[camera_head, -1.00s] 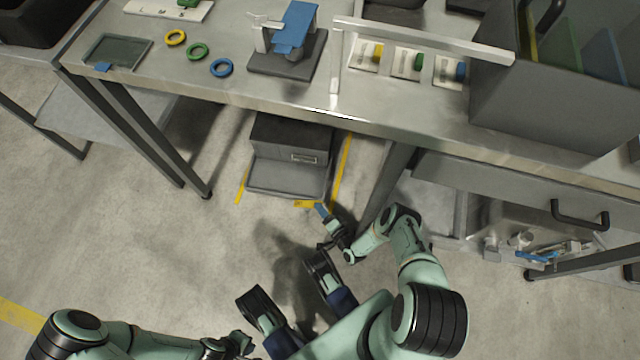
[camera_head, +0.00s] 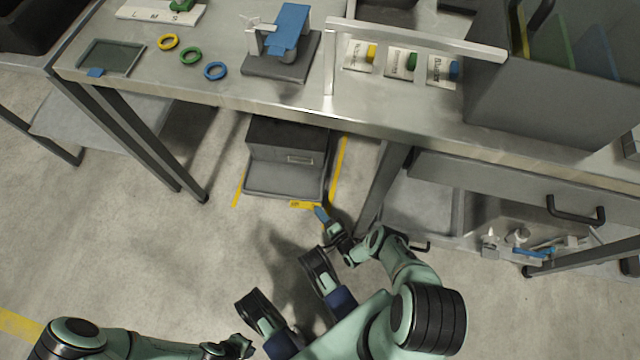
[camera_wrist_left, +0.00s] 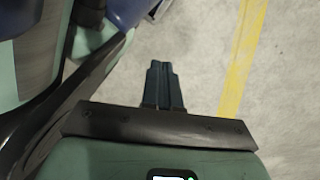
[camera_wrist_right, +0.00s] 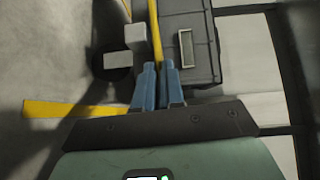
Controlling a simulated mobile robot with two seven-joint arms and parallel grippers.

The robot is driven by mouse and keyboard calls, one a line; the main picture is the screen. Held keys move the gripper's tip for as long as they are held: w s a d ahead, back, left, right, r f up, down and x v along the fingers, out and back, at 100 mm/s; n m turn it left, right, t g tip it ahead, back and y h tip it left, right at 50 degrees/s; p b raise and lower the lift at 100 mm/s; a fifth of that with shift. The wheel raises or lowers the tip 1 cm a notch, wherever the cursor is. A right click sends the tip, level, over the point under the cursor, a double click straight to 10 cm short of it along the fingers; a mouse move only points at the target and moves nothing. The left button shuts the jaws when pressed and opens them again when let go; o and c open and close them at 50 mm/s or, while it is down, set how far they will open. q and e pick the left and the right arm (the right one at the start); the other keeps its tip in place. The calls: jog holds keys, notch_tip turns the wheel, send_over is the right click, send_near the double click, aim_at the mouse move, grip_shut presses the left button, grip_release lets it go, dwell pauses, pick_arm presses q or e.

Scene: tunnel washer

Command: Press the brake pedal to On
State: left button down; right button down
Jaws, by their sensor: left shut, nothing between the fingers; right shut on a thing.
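The brake pedal unit is a dark grey box (camera_head: 288,148) with a lighter plate (camera_head: 283,180) in front, on the floor under the table. The box also shows in the right wrist view (camera_wrist_right: 195,30). A small yellow piece (camera_head: 303,205) is at its front edge. My right gripper (camera_head: 322,215) is low, close to the unit's front right corner; its blue fingertips are together, and what they hold cannot be made out. I cannot tell whether it touches the unit. My left gripper (camera_wrist_left: 165,80) is shut and empty above bare floor, away from the unit.
Yellow floor tape (camera_head: 339,165) flanks the unit. The metal table (camera_head: 200,90) overhangs it, with a leg (camera_head: 380,185) to its right. A handled drawer (camera_head: 510,180) is further right. The floor left of the unit is clear.

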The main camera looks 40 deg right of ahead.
jog(key=c, duration=1.2)
grip_release()
jog(key=shift+c, duration=0.2)
